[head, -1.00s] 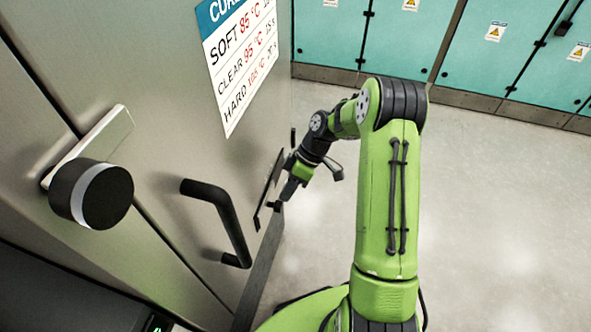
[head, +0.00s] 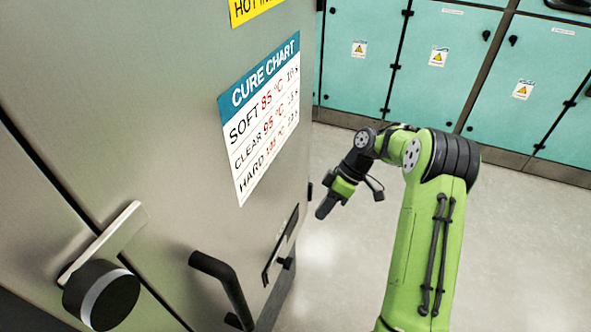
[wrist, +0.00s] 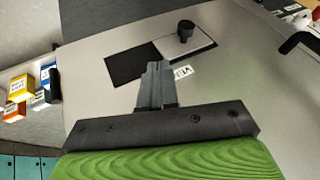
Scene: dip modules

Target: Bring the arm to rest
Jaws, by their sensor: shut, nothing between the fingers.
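My green and black arm (head: 425,240) reaches up and bends over toward the left in the head view. My gripper (head: 322,212) hangs at its end, in the open space to the right of the steel cabinet and apart from it. In the wrist view my gripper (wrist: 157,68) shows its two grey fingers together, with nothing held. Beyond the fingertips lie a dark panel (wrist: 130,66) and a plate with a black knob (wrist: 186,30) on the steel surface.
The steel cabinet (head: 150,110) fills the left, with a black bar handle (head: 222,285), a round knob (head: 100,295) and a cure chart (head: 262,120). Teal lockers (head: 450,60) line the back. The pale floor (head: 530,250) on the right is clear.

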